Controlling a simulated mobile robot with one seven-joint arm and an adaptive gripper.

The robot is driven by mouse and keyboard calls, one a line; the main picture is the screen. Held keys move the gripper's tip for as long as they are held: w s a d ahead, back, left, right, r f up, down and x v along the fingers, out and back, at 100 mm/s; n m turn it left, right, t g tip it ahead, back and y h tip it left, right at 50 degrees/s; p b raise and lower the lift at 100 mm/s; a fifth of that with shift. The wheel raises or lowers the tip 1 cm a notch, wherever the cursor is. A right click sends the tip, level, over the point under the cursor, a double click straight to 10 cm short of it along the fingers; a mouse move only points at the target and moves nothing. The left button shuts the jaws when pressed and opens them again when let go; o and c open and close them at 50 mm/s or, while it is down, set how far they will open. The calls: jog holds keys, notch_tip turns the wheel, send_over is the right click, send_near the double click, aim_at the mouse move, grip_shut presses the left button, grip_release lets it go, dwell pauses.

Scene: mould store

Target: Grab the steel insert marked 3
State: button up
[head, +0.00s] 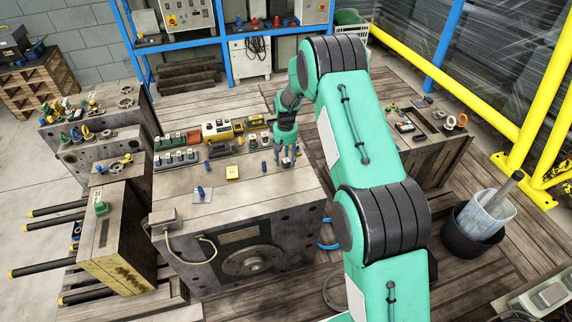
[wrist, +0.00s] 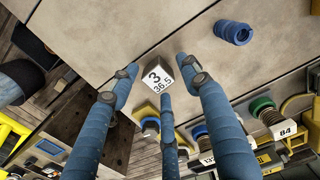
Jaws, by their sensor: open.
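The steel insert marked 3 (wrist: 155,77) is a small block with a white top face that reads "3" and "36.5" in the wrist view. It rests on the grey top of a large steel mould block (head: 250,203). My gripper (wrist: 160,82) has blue fingers spread apart around the insert, with gaps visible between them and it. In the head view my gripper (head: 287,158) points down at the block's right far part. The fingers largely hide the insert there.
Numbered spring parts, one tagged 84 (wrist: 284,130), crowd one side in the wrist view.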

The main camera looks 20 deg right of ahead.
aim_at(286, 159)
jog(key=shift+c, duration=0.2)
grip_shut()
jog(key=shift+r, duration=0.1)
dwell(0.4)
jog(key=shift+r+p, duration=0.35)
jog(key=shift+r, duration=0.5)
notch_tip(286, 159, up, 2)
jog(key=shift+r+p, duration=0.1)
jog(key=shift+p, duration=0.3)
jog(key=s, duration=0.5)
jog(key=s+p, duration=0.1)
jog(key=s, duration=0.4)
jog(key=s+a+r+p, duration=0.1)
jog(key=s, duration=0.5)
jog(key=shift+a, duration=0.1)
